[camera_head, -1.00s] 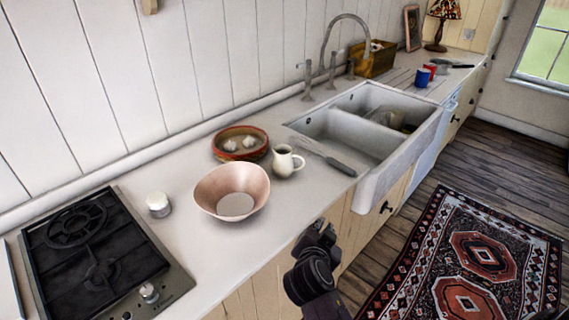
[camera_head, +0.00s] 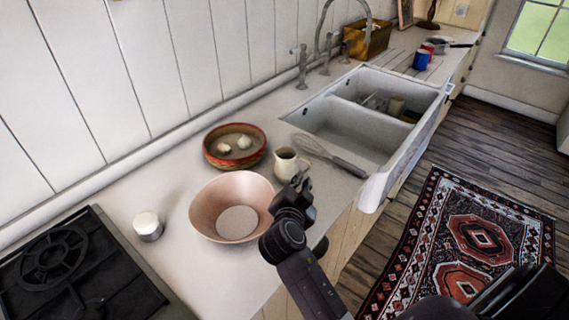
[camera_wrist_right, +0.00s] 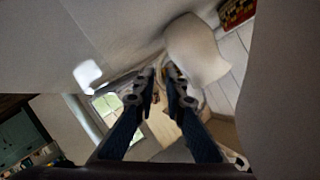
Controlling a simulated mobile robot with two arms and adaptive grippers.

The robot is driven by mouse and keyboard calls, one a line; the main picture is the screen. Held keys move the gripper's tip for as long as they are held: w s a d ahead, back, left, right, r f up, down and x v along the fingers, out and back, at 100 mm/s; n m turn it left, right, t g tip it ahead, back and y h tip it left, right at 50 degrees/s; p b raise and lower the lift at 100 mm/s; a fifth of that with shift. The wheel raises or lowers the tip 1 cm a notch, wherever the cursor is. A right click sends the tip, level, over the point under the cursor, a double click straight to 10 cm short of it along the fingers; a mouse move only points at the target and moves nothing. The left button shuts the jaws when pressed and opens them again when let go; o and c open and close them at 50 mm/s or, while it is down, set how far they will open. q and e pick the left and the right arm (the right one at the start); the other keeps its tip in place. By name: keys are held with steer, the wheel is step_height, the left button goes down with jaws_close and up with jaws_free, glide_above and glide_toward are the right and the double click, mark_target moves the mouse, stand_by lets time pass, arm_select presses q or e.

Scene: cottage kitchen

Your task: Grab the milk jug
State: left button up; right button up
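The milk jug (camera_head: 286,164) is a small cream jug standing upright on the counter, between the pink bowl and the sink. My right gripper (camera_head: 302,184) is at its near right side in the head view, very close to it. Contact cannot be made out. In the right wrist view, the pale rounded shape (camera_wrist_right: 196,50) just beyond and to the right of the fingertips looks like the jug. The two fingers (camera_wrist_right: 161,72) are apart, with a narrow gap and nothing clearly held. My left gripper is not in view.
A pink bowl (camera_head: 206,205) stands left of the jug and a red-brown dish (camera_head: 211,152) stands behind it. A whisk (camera_head: 330,154) lies to the right, by the sink (camera_head: 340,112). A white-lidded jar (camera_head: 148,226) and black hob (camera_head: 85,270) are further left.

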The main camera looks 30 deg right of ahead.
mark_target(307, 171)
steer(key=shift+w+d+p, duration=0.3)
steer(key=shift+w+d, duration=0.2)
steer(key=shift+d, duration=0.15)
steer(key=shift+w+d+f, duration=0.1)
steer(key=shift+w+d, duration=0.15)
steer(key=p+x, duration=0.2)
steer(key=x, duration=0.2)
steer(key=shift+a, duration=0.1)
steer(key=shift+w+d+f, duration=0.25)
jaws_close()
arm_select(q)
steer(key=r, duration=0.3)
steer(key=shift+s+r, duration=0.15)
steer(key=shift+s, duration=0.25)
arm_select(e)
steer(key=shift+r, duration=0.15)
